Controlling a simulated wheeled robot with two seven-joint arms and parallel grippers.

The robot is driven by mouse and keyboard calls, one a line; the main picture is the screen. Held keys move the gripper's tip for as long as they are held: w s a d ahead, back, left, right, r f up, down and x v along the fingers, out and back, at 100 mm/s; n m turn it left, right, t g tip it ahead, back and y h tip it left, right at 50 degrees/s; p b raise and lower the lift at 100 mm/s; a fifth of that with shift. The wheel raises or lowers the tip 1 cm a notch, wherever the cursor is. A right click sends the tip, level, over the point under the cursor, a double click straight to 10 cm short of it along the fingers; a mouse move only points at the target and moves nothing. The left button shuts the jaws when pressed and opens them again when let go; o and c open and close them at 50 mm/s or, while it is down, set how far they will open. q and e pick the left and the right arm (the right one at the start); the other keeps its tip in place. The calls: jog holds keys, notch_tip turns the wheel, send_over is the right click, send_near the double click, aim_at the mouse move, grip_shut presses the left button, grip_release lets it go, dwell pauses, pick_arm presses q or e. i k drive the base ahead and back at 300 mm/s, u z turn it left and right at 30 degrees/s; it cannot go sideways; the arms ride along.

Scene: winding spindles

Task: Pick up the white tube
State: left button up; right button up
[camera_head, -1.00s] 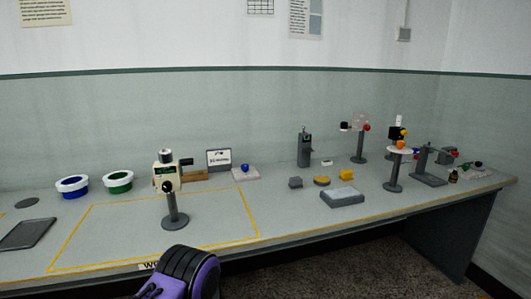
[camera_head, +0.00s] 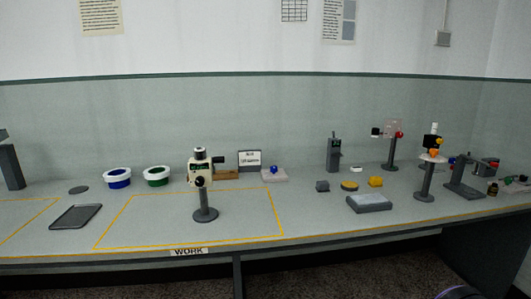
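A small white upright cylinder (camera_head: 434,128), perhaps the white tube, shows at the right above a black part with yellow and orange pieces. These pieces sit over a round white plate on a grey stand (camera_head: 424,184). The cylinder is too small to tell how it is held. Neither gripper shows. Only a sliver of a purple part, probably mine, shows at the bottom right edge, well below the bench.
On the bench are a cream device on a stand (camera_head: 205,190), a blue-banded pot (camera_head: 117,178), a green-banded pot (camera_head: 157,176), a dark tray (camera_head: 76,217), a grey block (camera_head: 369,204) and a grey post (camera_head: 334,154). The yellow-outlined WORK area is mostly clear.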

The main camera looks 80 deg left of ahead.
aim_at(200, 155)
jog(key=k, duration=1.65)
jog(key=u, duration=1.05)
